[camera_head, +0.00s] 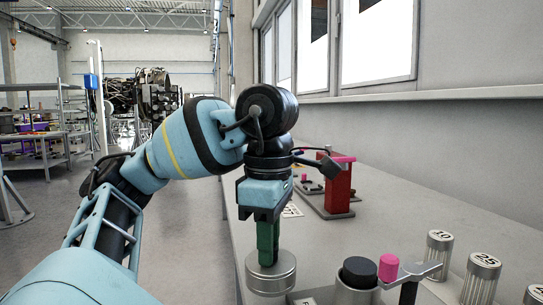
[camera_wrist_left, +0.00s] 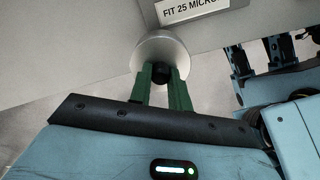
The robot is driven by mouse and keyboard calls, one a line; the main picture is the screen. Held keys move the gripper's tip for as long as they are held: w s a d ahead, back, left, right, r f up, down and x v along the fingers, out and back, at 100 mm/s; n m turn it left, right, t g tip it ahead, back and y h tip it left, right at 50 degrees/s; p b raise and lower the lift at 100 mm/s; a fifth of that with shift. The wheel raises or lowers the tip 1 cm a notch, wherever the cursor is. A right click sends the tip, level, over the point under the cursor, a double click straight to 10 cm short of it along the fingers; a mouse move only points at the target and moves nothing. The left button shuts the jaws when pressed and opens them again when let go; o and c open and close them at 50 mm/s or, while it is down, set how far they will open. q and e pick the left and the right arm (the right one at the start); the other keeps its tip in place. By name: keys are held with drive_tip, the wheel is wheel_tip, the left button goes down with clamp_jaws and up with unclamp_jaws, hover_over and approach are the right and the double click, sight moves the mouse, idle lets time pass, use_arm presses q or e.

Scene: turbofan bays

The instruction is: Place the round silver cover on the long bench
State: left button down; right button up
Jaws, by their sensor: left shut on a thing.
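My left gripper (camera_head: 268,258) points down with its green fingers shut on the black knob of the round silver cover (camera_head: 271,280). In the left wrist view the cover (camera_wrist_left: 152,48) hangs level beyond the fingertips (camera_wrist_left: 160,78), with the knob between them. The long grey bench (camera_head: 385,215) runs along the wall at the right. In the head view the cover appears over the bench's near left edge; I cannot tell whether it touches the top. My right gripper cannot be made out.
A black round part (camera_head: 358,272), a pink cylinder (camera_head: 388,267) and several numbered silver cylinders (camera_head: 438,253) stand on the bench to the right. A red block fixture (camera_head: 336,185) stands farther back. A label (camera_wrist_left: 190,8) lies beside the cover. Bench space between them is bare.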

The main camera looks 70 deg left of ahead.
use_arm(q)
drive_tip(key=shift+w+a+f+b, duration=0.1)
drive_tip(key=shift+w+a+f, duration=0.75)
drive_tip(key=shift+w+a, duration=1)
drive_tip(key=shift+w+a+f+b, duration=0.15)
drive_tip(key=shift+w+a+f, duration=0.9)
drive_tip(key=shift+a, duration=1.4)
drive_tip(key=shift+w+a+f+b, duration=0.1)
drive_tip(key=shift+w+a+f, duration=0.5)
drive_tip(key=shift+w+a, duration=1.4)
drive_tip(key=shift+s+a, duration=0.15)
drive_tip(key=shift+s, duration=0.1)
use_arm(e)
drive_tip(key=shift+s+f, duration=0.35)
drive_tip(key=shift+s, duration=0.15)
drive_tip(key=shift+s, duration=0.15)
use_arm(q)
drive_tip(key=shift+f, duration=0.15)
drive_tip(key=c, duration=1.3)
unclamp_jaws()
use_arm(e)
drive_tip(key=shift+w+f, duration=0.2)
drive_tip(key=shift+w, duration=0.05)
